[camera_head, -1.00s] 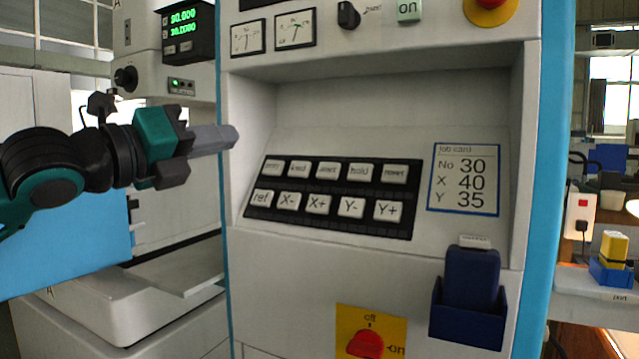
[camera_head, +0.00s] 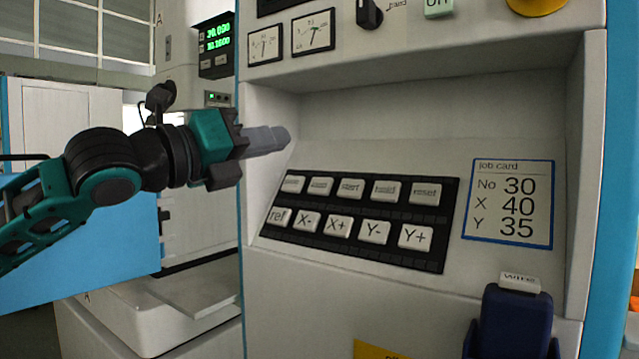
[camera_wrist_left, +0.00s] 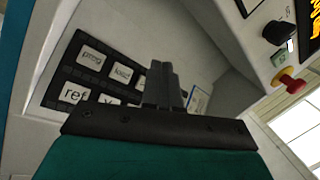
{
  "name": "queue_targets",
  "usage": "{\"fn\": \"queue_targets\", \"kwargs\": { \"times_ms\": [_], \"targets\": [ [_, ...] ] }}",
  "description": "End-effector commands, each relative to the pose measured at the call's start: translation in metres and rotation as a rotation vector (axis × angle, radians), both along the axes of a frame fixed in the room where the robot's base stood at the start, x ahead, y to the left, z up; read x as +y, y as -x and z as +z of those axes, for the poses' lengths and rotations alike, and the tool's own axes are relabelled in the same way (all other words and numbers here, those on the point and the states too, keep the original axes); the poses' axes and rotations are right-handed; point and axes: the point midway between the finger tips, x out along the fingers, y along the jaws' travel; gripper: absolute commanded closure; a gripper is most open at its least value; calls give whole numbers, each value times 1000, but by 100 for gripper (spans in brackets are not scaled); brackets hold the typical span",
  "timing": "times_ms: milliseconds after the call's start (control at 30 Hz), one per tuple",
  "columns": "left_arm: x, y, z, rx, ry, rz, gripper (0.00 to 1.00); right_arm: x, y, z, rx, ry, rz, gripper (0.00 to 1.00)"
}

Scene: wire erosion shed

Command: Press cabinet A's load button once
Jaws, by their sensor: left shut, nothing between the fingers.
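Cabinet A's sloped panel carries a black keypad (camera_head: 352,209) with two rows of white buttons. The load button (camera_head: 320,186) is second from the left in the top row; its label is blurred in the head view. My left gripper (camera_head: 284,137) is shut and empty. Its tips are above the upper left end of the keypad, apart from the buttons. In the left wrist view the shut fingers (camera_wrist_left: 163,78) hide part of the keypad right of load. My right gripper is not in view.
A job card (camera_head: 509,204) is right of the keypad. A dark blue holder (camera_head: 515,322) sits below it. Gauges (camera_head: 292,40), a black knob (camera_head: 369,13) and a green on button (camera_head: 439,6) are above. The recess's left wall is close to my left gripper.

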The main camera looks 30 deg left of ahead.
Motion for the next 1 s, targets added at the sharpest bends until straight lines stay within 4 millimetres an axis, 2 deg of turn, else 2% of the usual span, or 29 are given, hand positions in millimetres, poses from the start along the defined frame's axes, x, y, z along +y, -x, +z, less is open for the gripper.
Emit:
{"fn": "queue_targets", "kwargs": {
  "times_ms": [200,533,733,1000],
  "targets": [
    [-4,-21,-11,4,5,-6,100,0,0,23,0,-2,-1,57],
    [-5,-56,-38,4,3,0,100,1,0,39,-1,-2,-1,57],
    [-6,-65,-47,2,0,-1,100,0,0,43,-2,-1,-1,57],
    [-6,-67,-49,2,0,-1,100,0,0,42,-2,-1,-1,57]
  ]
}}
